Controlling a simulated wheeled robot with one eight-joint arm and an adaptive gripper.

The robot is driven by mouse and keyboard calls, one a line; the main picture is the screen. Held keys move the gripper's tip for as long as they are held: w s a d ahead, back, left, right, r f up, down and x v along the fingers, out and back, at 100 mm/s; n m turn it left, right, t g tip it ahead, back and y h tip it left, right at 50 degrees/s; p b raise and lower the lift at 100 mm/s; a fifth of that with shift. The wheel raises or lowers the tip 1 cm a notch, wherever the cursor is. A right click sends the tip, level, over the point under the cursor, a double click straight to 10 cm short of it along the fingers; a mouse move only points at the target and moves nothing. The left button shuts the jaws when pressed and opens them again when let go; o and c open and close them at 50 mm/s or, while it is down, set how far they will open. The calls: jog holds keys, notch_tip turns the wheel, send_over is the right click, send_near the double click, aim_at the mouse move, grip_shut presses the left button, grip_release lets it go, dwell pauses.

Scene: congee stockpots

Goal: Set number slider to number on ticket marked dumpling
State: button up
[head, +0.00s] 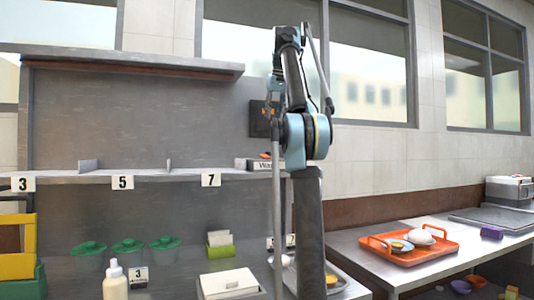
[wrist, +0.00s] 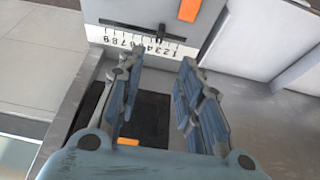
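The number slider (wrist: 140,38) is a pale panel with a row of digits and a thin slot, at the top of the wrist view. Its black knob (wrist: 161,31) stands right of the middle of the row; I cannot tell which digit it marks. My gripper (wrist: 161,62) is open and empty, its two blue-grey fingers apart just in front of the panel below the knob. In the head view my arm hides much of that area. No ticket marked dumpling can be read. Pale papers stand in a green holder (head: 220,240).
A shelf (head: 140,176) carries number tags 3, 5 and 7. Below are green-lidded pots (head: 127,246), a bottle (head: 115,283) and a card marked 3 (head: 138,277). An orange tray (head: 408,243) with food sits on the right counter. An orange piece (wrist: 188,10) is on the slider unit.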

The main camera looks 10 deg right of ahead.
jog(key=x, duration=1.7)
jog(key=shift+w+f, duration=0.15)
grip_shut()
